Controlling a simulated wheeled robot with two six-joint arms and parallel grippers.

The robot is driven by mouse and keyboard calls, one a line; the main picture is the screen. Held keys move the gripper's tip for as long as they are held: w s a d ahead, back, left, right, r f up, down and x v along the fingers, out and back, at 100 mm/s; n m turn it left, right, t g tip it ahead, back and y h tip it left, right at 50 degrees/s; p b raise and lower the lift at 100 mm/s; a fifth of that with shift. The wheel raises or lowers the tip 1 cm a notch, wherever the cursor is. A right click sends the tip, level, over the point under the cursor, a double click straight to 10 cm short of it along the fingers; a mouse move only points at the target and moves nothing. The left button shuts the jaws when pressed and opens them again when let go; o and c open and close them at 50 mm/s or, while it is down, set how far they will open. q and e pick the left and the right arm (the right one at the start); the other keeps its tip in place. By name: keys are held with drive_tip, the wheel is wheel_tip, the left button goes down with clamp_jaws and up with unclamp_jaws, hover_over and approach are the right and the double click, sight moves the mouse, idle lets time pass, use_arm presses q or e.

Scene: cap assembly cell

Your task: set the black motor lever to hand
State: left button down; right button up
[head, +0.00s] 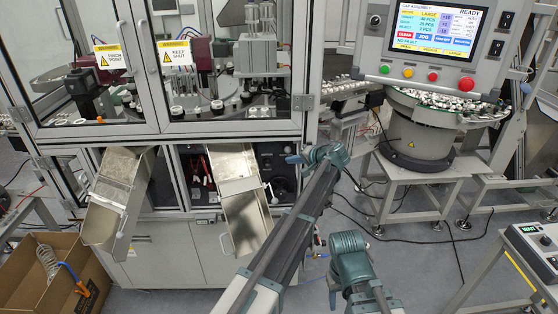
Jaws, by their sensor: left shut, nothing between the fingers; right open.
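A black unit with a round dial (281,185) sits in the open lower bay of the machine, right of the middle chute. A small lever-like part (270,192) shows at its left side, too small to tell its setting or whether it is the black motor lever. Two teal arm joints of mine stand in front of the cell, one right of the bay and one lower down.
Two metal chutes (115,190) slope out of the machine front. A cardboard box (40,275) stands at the lower left. A bowl feeder (420,140) on a stand is at the right, under the control screen (433,27). Cables lie on the floor.

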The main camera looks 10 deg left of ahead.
sight(267, 165)
use_arm(q)
drive_tip(key=b+x, duration=0.5)
drive_tip(key=x, duration=0.5)
idle(0.4)
